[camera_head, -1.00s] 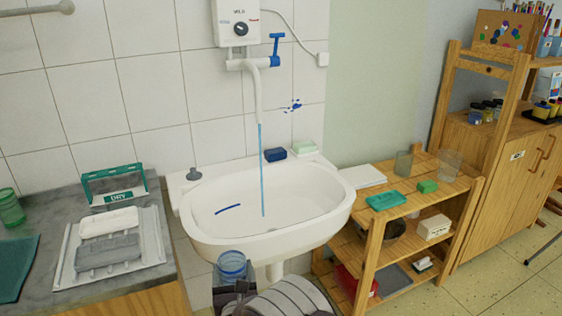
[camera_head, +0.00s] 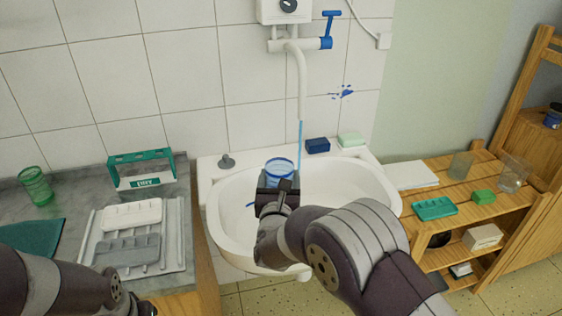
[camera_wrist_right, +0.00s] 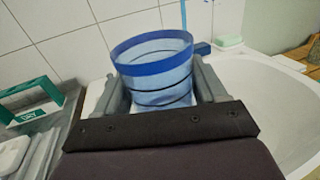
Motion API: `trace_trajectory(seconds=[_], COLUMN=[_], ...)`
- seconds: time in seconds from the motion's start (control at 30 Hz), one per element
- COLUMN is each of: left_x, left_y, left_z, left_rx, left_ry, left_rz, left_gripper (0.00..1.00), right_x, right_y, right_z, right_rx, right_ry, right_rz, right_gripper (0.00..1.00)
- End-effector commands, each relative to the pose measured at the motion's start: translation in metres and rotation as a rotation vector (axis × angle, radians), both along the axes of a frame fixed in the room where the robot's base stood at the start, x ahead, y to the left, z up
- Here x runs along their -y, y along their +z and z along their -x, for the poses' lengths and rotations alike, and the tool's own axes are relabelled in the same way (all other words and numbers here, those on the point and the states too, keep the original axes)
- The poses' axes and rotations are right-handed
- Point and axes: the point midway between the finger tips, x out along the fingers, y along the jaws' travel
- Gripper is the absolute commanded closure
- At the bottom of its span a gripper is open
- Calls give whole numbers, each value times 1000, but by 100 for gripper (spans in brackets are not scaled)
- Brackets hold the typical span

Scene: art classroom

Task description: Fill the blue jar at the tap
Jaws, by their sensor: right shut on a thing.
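The blue jar (camera_head: 279,170) is clear blue with a darker rim and an open top. My right gripper (camera_head: 277,187) is shut on it and holds it upright over the left part of the white sink (camera_head: 375,203). In the right wrist view the jar (camera_wrist_right: 155,70) sits between both fingers and looks empty. The white tap spout (camera_head: 302,90) points down, and a thin blue stream of water (camera_head: 300,142) falls from it, just right of the jar. The tap's blue handle (camera_head: 329,30) is on the right.
A grey counter (camera_head: 75,190) at left holds a white drying rack (camera_head: 175,235), a green DRY sign frame (camera_head: 142,170) and a green glass (camera_head: 36,186). A blue block (camera_head: 317,145) and a soap (camera_head: 351,139) lie on the sink's back edge. A wooden shelf (camera_head: 450,190) stands right.

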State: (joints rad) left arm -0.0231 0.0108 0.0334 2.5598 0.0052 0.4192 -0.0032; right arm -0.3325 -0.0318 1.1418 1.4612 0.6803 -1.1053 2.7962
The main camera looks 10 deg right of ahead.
Motion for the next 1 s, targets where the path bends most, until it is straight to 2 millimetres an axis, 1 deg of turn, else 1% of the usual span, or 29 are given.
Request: trace_trajectory(seconds=[0.17, 0.4, 0.6, 0.8, 1.0], left_x=[0, 0, 0, 0, 0], left_y=[1, 4, 5, 5, 5], left_z=[0, 0, 0, 0, 0], left_rx=[0, 0, 0, 0, 0], left_ry=[0, 0, 0, 0, 0], left_rz=[0, 0, 0, 0, 0], left_gripper=[57, 57, 57, 57, 57], right_x=[7, 27, 40, 46, 46], right_y=[0, 0, -1, 0, 0], right_z=[-10, -41, -62, -71, -72], right_rx=[-1, 0, -1, 0, 0], right_ry=[-2, -3, -2, -1, -1], right_rz=[0, 1, 0, 0, 0], right_gripper=[59, 59, 59, 59, 59])
